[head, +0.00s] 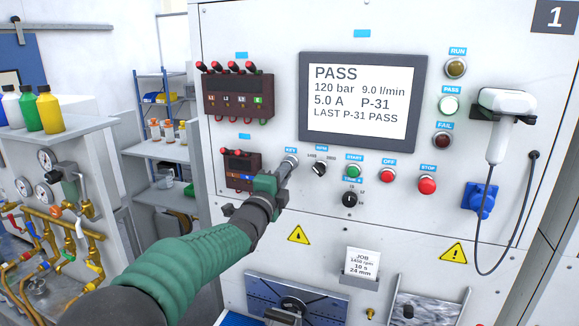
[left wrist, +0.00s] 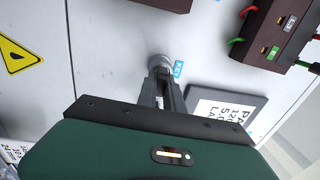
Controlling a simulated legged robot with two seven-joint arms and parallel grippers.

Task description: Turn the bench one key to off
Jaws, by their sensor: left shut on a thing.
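The bench one panel (head: 270,45) carries a key switch (head: 293,158) under a blue KEY label (head: 290,149). My left gripper (head: 286,169) reaches up to it from the lower left and is shut on the key. In the left wrist view the two fingertips (left wrist: 163,84) meet at the round grey key switch (left wrist: 159,62), beside its blue label (left wrist: 178,69). The key itself is mostly hidden between the fingers, so its angle cannot be told. The screen (head: 360,100) reads PASS. My right gripper is not in view.
A dark terminal block (head: 241,164) is close on the left. A white scanner (head: 497,120) hangs at the right.

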